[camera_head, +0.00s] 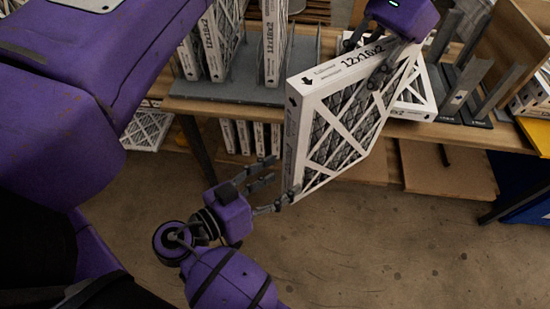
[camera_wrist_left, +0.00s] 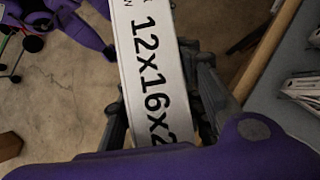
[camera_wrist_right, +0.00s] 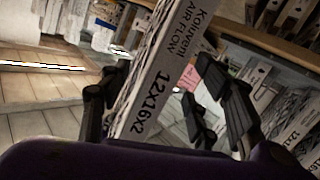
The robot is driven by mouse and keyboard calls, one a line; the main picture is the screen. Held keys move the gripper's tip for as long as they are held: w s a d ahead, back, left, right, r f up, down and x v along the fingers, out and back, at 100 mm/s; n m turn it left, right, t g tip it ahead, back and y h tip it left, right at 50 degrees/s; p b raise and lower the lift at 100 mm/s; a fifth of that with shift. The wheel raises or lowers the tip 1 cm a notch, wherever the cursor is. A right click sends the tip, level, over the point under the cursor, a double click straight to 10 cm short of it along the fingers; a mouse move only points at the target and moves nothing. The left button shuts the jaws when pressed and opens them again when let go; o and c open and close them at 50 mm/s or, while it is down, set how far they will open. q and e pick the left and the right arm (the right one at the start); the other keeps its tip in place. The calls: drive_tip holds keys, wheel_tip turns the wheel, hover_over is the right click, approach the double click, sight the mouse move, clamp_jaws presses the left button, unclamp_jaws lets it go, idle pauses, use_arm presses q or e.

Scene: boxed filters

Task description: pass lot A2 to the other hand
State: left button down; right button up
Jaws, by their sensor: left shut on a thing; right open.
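The held filter (camera_head: 345,120) is a white-framed box filter with a pleated face and "12x16x2" on its edge. I cannot read a lot mark on it. My left gripper (camera_head: 376,68) is shut on its upper right part and holds it tilted in the air in front of the table. The left wrist view shows its printed edge (camera_wrist_left: 150,75) between my left fingers (camera_wrist_left: 160,110). My right gripper (camera_head: 279,183) is open at its lower left edge. In the right wrist view, the filter's edge (camera_wrist_right: 165,75) lies between the spread fingers (camera_wrist_right: 175,100), with a gap on the right.
The wooden table (camera_head: 415,137) behind carries a grey rack (camera_head: 240,88) with upright filters (camera_head: 272,45). Another filter (camera_head: 415,97) lies behind the held one. Grey dividers (camera_head: 485,85) stand at right. More filters (camera_head: 250,137) sit below. The floor (camera_head: 390,240) in front is clear.

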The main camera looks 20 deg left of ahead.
sight(290, 153)
drive_tip(key=r+m, duration=0.1)
drive_tip(key=r, duration=0.1)
drive_tip(key=r+m+h, duration=0.1)
drive_tip(key=r, duration=0.1)
drive_tip(key=r+m+t+h, duration=0.1)
drive_tip(key=r, duration=0.2)
drive_tip(key=shift+w+a, duration=0.25)
drive_tip(key=shift+a, duration=0.1)
drive_tip(key=shift+w+d+r+m, duration=0.1)
drive_tip(key=shift+r+m, duration=0.1)
drive_tip(key=shift+m, duration=0.1)
drive_tip(key=x, duration=1.1)
drive_tip(key=shift+w+d+r, duration=0.2)
drive_tip(key=shift+w+d, duration=0.05)
drive_tip(key=shift+w, duration=0.05)
drive_tip(key=c, duration=1.3)
use_arm(q)
drive_tip(key=c, duration=1.1)
unclamp_jaws()
use_arm(e)
drive_tip(key=shift+c, duration=0.3)
